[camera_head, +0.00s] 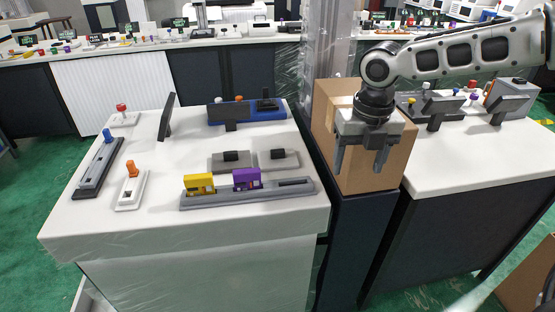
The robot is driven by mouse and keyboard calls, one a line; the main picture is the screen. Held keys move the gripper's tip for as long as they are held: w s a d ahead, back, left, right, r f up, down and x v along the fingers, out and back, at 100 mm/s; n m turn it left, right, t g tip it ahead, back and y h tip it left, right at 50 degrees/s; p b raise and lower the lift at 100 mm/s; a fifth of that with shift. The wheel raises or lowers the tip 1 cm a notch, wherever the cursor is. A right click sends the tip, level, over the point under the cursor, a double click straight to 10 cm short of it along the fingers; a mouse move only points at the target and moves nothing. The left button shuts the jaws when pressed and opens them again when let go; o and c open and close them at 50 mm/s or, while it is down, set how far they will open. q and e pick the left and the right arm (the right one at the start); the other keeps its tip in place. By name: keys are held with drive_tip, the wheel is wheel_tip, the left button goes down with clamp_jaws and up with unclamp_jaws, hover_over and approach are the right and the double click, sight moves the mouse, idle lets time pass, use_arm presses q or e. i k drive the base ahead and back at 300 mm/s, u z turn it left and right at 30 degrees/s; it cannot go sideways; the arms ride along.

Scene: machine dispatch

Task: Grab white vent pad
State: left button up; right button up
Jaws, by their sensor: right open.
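My right gripper (360,170) is open and empty, pointing down in front of the cardboard box (330,125). It is right of the near white table. Two small white pads lie on that table. One white pad (127,205) carries an orange switch near the left front. Another white pad (121,122) carries a red knob at the back left. I cannot tell which of them is the vent pad, or whether it is elsewhere. My left gripper is not in view.
The white table (85,220) holds a long grey rail (220,198) with yellow and purple blocks, two grey pads, a blue tray (262,114) and a dark upright panel (166,117). A second white table (460,165) with devices stands right. Bare table top lies between items.

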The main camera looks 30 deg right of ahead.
sight(276, 160)
drive_tip(key=i, duration=1)
